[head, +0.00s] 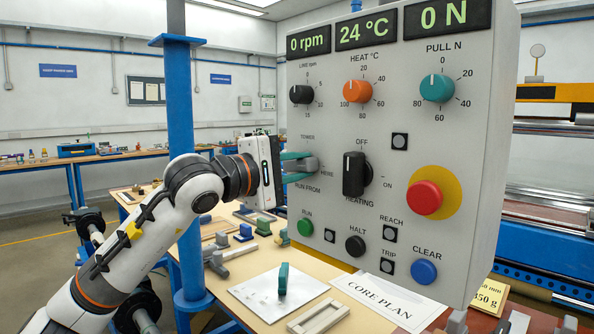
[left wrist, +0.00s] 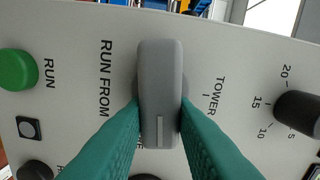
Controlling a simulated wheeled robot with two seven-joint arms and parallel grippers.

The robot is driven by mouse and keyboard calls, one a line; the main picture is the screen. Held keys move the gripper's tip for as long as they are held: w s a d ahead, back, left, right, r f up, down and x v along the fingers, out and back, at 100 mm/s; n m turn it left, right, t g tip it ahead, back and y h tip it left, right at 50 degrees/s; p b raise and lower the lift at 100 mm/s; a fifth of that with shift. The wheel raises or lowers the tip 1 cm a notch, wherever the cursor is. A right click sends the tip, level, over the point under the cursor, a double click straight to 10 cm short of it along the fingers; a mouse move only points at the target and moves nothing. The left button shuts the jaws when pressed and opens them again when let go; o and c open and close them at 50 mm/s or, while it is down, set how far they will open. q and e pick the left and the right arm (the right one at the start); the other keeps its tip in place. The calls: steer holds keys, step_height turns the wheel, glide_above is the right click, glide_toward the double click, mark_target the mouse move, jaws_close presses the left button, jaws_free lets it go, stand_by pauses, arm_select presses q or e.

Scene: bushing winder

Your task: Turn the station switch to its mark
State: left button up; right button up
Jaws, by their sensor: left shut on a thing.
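The station switch is a grey bar knob (head: 305,165) on the upright panel, between the words TOWER, HERE and RUN FROM. My left gripper (head: 296,167) has teal fingers shut on it from the left side. In the left wrist view the grey knob (left wrist: 160,80) stands between the two teal fingers (left wrist: 160,135). Its pale line lies at the lower end, on the side away from the panel edge; in the head view the bar lies about level, toward HERE. The TOWER tick shows to the knob's right in the wrist view. My right gripper is not in view.
The black heating switch (head: 354,174) sits close to the right of the station switch. The green RUN button (head: 305,227) is below, and the black line-speed knob (head: 301,94) above. A blue post (head: 186,150) stands behind my left arm. A table (head: 240,275) with loose parts is below.

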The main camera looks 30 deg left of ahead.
arm_select(q)
steer(key=shift+f+m, duration=0.2)
steer(key=shift+m, duration=0.6)
steer(key=o, duration=1)
steer(key=shift+s, duration=0.1)
steer(key=b+v, duration=0.4)
steer(key=v, duration=0.8)
